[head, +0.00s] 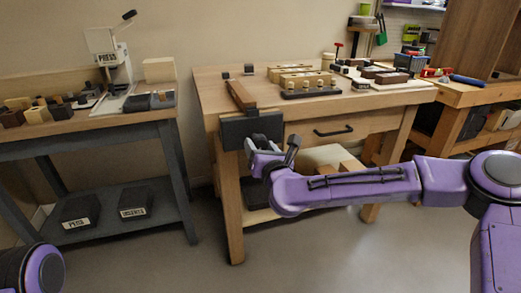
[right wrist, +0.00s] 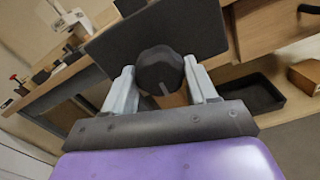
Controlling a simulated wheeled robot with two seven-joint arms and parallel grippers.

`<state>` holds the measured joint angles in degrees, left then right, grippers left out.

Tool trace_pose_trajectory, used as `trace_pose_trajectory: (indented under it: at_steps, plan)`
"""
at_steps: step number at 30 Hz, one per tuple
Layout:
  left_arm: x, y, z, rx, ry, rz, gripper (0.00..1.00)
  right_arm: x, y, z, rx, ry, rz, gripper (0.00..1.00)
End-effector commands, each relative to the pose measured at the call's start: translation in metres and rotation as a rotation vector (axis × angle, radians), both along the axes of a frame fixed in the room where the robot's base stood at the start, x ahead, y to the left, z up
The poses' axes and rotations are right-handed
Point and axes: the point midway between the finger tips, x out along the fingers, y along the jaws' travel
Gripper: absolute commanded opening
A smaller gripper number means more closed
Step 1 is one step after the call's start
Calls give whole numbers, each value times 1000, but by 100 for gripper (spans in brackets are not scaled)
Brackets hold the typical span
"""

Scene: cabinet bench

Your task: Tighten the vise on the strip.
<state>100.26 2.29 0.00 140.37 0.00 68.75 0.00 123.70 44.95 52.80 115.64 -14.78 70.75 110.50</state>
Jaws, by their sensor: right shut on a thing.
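The vise's dark square front jaw (head: 236,133) is on the front left of the wooden workbench. A brown wooden strip (head: 241,95) stands out above the jaw and runs back over the bench top. My right gripper (head: 270,146) is in front of the jaw. In the right wrist view its two fingers (right wrist: 160,72) are shut around a dark round knob (right wrist: 158,64) in front of the jaw plate (right wrist: 200,28). The strip's lower part is hidden behind the jaw. My left gripper is not in view.
The bench top (head: 215,88) holds wooden blocks and a dark peg rack (head: 310,92). A drawer with a black handle (head: 333,131) is right of the vise. A grey table (head: 90,126) with a press (head: 110,60) stands left, with open floor between.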

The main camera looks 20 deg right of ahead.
Motion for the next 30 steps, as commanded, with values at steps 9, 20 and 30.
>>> trace_pose_trajectory:
  at_steps: [9, 20, 30]
  plan:
    - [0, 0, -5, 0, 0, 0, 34, 0, 0, 0, 48, 2, 0, 30]
    - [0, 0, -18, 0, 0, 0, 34, 1, 0, -3, 130, 3, 0, 30]
    - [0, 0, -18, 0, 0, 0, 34, 1, 0, 0, 155, 6, -1, 30]
